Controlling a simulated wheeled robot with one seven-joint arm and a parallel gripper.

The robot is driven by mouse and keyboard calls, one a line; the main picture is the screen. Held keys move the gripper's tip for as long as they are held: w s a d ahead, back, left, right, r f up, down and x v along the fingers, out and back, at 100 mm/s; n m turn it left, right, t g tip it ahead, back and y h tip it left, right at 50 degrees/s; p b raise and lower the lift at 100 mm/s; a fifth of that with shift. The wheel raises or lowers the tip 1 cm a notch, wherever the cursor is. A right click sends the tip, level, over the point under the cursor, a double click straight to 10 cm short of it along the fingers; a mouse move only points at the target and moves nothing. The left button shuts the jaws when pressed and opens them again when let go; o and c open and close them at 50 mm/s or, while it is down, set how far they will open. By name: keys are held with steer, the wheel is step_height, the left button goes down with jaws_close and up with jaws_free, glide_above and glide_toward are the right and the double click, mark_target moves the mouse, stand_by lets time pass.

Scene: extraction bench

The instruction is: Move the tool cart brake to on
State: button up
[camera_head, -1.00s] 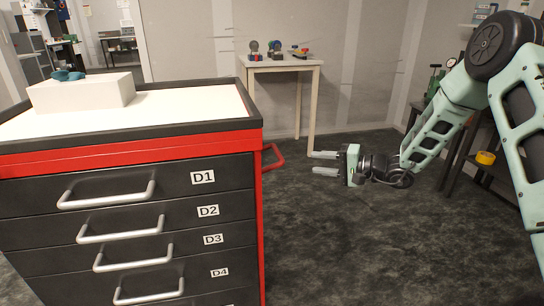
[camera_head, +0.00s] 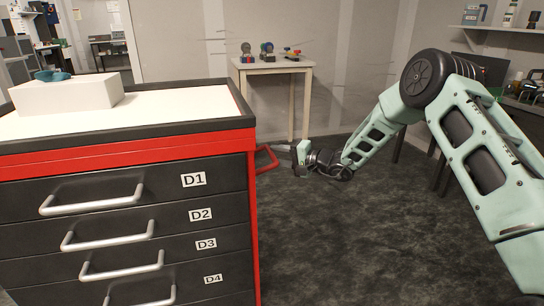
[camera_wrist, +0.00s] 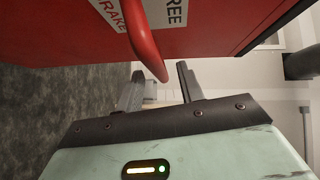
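The tool cart (camera_head: 254,220) stands at the left, with a red side. A red bar handle (camera_head: 266,160) sticks out from that side. In the wrist view the red bar (camera_wrist: 146,45) crosses a white label (camera_wrist: 172,14) whose visible letters read "RAKE" and "REE". I cannot tell which setting the brake is at. My gripper (camera_head: 284,149) is beside the bar, right of the cart. In the wrist view my gripper (camera_wrist: 160,78) is open, its fingers apart, with the bar's bend in front of the gap. I cannot tell whether they touch.
A white block (camera_head: 66,96) with a teal object (camera_head: 52,76) lies on the cart top. Drawers with silver handles (camera_head: 95,200) face me. A small table (camera_head: 272,67) with several coloured items stands behind. The dark floor (camera_head: 345,240) right of the cart is clear.

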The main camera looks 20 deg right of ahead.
mark_target(272, 152)
steer(key=shift+x, duration=1.5)
jaws_close()
steer(key=shift+f, duration=0.15)
